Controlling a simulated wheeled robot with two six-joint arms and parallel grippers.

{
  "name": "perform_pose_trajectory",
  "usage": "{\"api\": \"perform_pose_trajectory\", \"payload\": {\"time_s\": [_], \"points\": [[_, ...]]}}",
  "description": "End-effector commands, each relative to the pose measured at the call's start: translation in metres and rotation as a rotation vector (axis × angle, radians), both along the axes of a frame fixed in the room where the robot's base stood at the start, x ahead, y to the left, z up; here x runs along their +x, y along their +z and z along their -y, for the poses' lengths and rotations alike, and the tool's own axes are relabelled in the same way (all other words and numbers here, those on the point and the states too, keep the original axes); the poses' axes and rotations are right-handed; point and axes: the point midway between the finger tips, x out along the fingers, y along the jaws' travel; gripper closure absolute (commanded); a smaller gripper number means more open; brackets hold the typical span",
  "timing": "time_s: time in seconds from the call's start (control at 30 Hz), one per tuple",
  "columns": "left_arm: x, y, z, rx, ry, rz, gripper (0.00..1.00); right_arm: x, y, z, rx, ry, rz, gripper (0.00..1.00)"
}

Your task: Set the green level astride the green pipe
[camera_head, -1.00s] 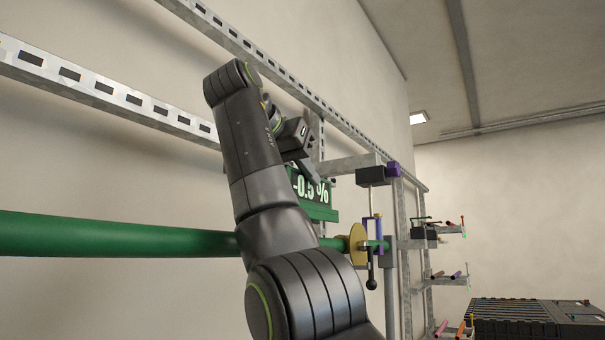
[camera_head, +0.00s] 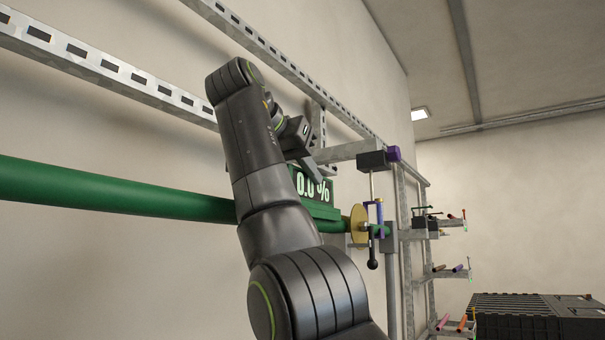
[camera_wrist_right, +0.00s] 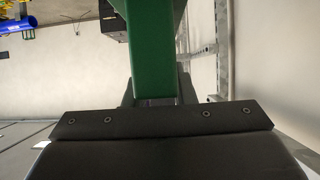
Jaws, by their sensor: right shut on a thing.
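The green level (camera_head: 320,212) has a dark display with white digits that reads 0.0 %, its left part hidden by my arm. My right gripper (camera_head: 305,158) is above the level and shut on it. In the right wrist view the green level (camera_wrist_right: 153,45) stands between the fingers of the right gripper (camera_wrist_right: 152,92). The green pipe (camera_head: 110,190) runs from the left edge behind my right arm to a clamp. The level's base is right at the pipe's top and looks to be on it; whether it straddles the pipe is hidden. My left gripper is out of view.
A yellow disc (camera_head: 358,225) and a purple clamp (camera_head: 374,212) are at the pipe's right end, close to the level. Slotted metal rails (camera_head: 110,68) run along the wall. Shelves with coloured rods and a black crate (camera_head: 530,318) stand further right.

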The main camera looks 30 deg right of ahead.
Motion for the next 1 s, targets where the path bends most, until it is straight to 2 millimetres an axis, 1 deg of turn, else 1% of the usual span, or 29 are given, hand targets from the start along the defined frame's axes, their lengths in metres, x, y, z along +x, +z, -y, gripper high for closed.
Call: {"api": "perform_pose_trajectory", "payload": {"time_s": [0.27, 0.3, 0.4, 0.5, 0.8, 0.93, 1.0], "points": [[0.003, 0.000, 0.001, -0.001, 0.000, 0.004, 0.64, 0.000, 0.000, 0.000, 0.000, 0.000, 0.002, 1.00], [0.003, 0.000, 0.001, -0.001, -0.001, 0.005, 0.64, 0.000, 0.000, 0.000, 0.000, 0.000, 0.002, 0.75], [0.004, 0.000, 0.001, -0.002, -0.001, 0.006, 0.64, 0.000, 0.000, 0.000, 0.000, 0.000, 0.002, 0.62], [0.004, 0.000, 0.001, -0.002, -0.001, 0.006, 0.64, 0.000, 0.000, 0.000, -0.001, 0.001, 0.001, 0.51], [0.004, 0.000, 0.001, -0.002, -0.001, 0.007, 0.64, 0.000, 0.001, -0.001, 0.000, 0.000, 0.000, 0.51], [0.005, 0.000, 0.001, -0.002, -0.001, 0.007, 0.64, -0.003, 0.005, -0.008, 0.000, 0.001, 0.000, 0.51], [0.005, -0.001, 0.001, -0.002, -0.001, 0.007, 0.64, -0.006, 0.008, -0.015, 0.000, 0.002, 0.000, 0.51]]}}
